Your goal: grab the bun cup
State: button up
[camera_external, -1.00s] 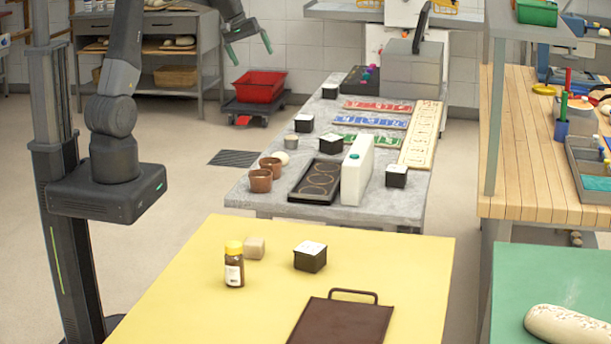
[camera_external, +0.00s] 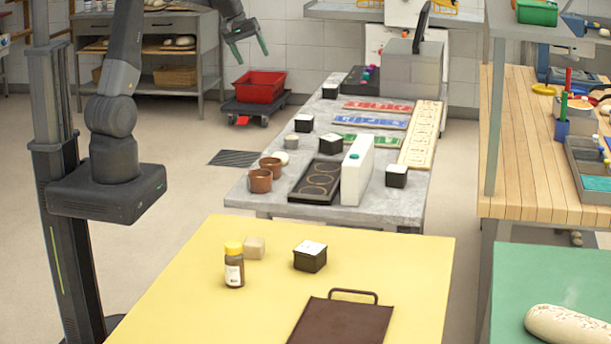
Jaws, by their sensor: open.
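Two reddish-brown cups stand upright at the near left corner of the grey table: a front cup (camera_external: 260,181) and one just behind it (camera_external: 271,168). The frames do not show which of them is the bun cup, or any bun inside. My gripper (camera_external: 251,58) hangs at the top left, pointing down, well above the cups in the picture. Its two green-tipped fingers are apart with nothing between them. It touches none of the cups.
Beside the cups are a pale round ball (camera_external: 281,157), a dark tray with round hollows (camera_external: 316,181) and a white upright container (camera_external: 356,171). A red bin (camera_external: 260,87) sits on a cart. A yellow table (camera_external: 200,290) is in front.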

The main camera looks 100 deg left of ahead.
jog(key=w+a+f+n+b, duration=0.3)
jog(key=w+f+n+b, duration=0.15)
jog(key=f+n, duration=0.5)
jog(key=n+h+b, duration=0.1)
jog(key=n+b, duration=0.4)
jog(key=n, duration=0.6)
send_near(292, 136)
jog(key=x, duration=0.5)
jog(key=p+x, duration=0.1)
jog(key=x, duration=0.4)
jog(key=shift+w+a+f, duration=0.1)
jog(key=shift+a+f, duration=0.15)
jog(key=shift+f, duration=0.1)
jog(key=c, duration=1)
